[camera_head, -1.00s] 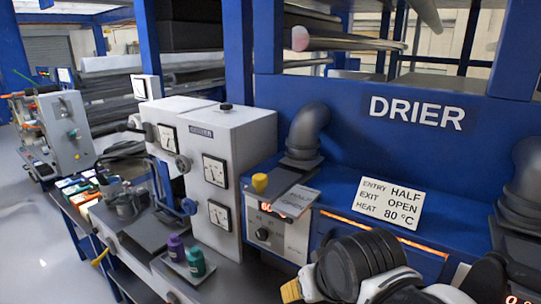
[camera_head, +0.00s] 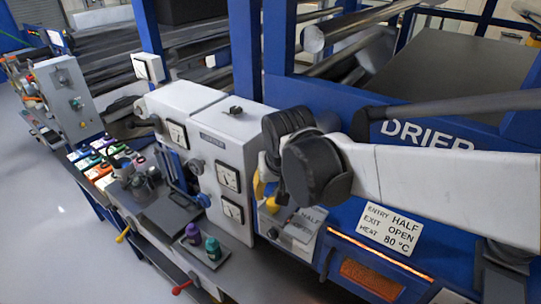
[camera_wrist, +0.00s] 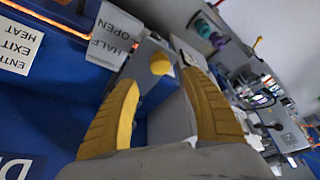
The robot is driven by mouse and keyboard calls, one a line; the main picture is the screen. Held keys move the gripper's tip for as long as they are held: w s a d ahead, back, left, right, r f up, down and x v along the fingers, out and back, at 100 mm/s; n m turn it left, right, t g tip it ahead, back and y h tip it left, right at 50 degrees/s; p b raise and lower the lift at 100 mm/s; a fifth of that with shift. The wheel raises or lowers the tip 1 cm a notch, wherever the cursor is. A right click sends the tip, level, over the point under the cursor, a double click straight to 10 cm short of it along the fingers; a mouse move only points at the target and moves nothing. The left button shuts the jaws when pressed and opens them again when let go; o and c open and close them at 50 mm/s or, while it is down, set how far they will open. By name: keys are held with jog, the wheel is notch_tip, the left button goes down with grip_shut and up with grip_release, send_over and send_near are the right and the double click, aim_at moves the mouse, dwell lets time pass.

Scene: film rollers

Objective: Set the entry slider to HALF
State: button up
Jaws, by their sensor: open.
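The entry slider's yellow knob (camera_wrist: 160,63) sits just beyond and between the tips of my open gripper (camera_wrist: 162,79) in the wrist view. It looks apart from both yellow fingers. In the head view the knob (camera_head: 271,204) shows below my wrist, beside a label plate (camera_head: 308,220) reading HALF. In the wrist view this plate (camera_wrist: 112,38) appears upside down, with OPEN and HALF on it. My gripper (camera_head: 259,187) is mostly hidden by my dark wrist in the head view. I cannot tell which mark the knob stands at.
A white card (camera_head: 389,229) on the blue drier (camera_head: 335,205) reads ENTRY HALF, EXIT OPEN, HEAT 80 °C. A pale cabinet with dials (camera_head: 215,150) stands close left of my gripper. Purple (camera_head: 193,233) and teal (camera_head: 213,248) bottles stand on a tray in front.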

jog(key=x, duration=0.8)
jog(key=shift+w+f, duration=0.1)
jog(key=shift+f, duration=0.05)
grip_shut()
